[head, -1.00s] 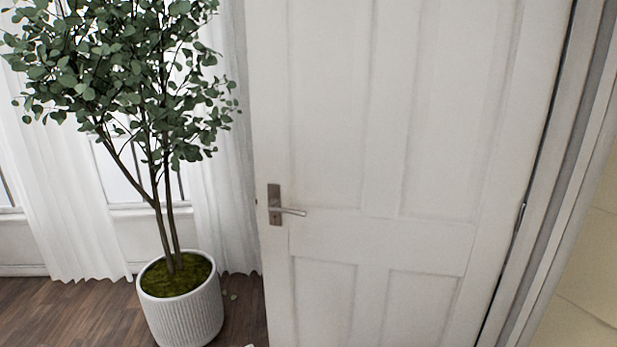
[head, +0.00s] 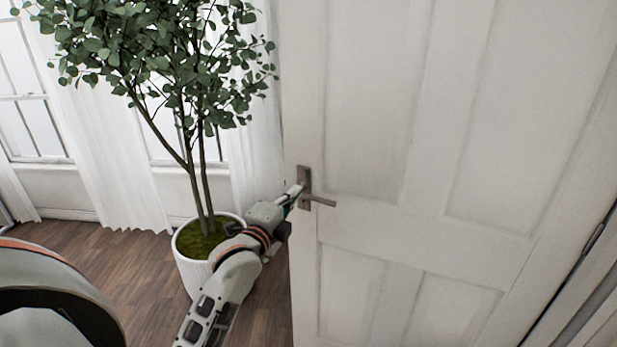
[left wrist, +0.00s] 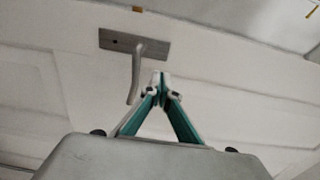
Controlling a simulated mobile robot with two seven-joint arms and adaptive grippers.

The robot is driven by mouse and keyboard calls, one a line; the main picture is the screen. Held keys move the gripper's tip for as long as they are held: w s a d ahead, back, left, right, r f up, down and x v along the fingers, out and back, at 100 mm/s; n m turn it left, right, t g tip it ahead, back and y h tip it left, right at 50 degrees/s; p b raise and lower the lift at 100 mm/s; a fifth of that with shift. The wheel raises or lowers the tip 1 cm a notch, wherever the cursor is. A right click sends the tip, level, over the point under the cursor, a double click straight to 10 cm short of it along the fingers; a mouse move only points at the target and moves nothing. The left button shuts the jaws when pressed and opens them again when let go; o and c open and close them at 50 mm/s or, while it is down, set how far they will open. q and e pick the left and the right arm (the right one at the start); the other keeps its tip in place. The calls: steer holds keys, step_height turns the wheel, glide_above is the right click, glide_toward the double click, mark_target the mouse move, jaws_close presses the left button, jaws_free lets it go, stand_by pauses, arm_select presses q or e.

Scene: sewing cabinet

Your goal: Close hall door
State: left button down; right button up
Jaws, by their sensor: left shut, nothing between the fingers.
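The white panelled door (head: 440,160) stands open and fills the right half of the head view. Its hinged edge is at the right, by the frame. The metal lever handle (head: 319,200) on its dark plate (head: 304,182) is near the door's left edge. My left gripper (head: 297,190) is shut and empty, with its tips close to the plate's left side. In the left wrist view the handle (left wrist: 137,72) lies just left of the gripper's joined tips (left wrist: 160,78). I cannot tell whether the tips touch the door. My right gripper is not in view.
White curtains (head: 115,150) and windows are at the back.

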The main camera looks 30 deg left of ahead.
mark_target(312, 173)
arm_select(q)
steer(key=w, duration=0.5)
steer(key=w+a, duration=0.1)
steer(key=w, duration=0.2)
steer(key=shift+w+p, duration=0.3)
steer(key=shift+p, duration=0.05)
steer(key=shift+w, duration=0.1)
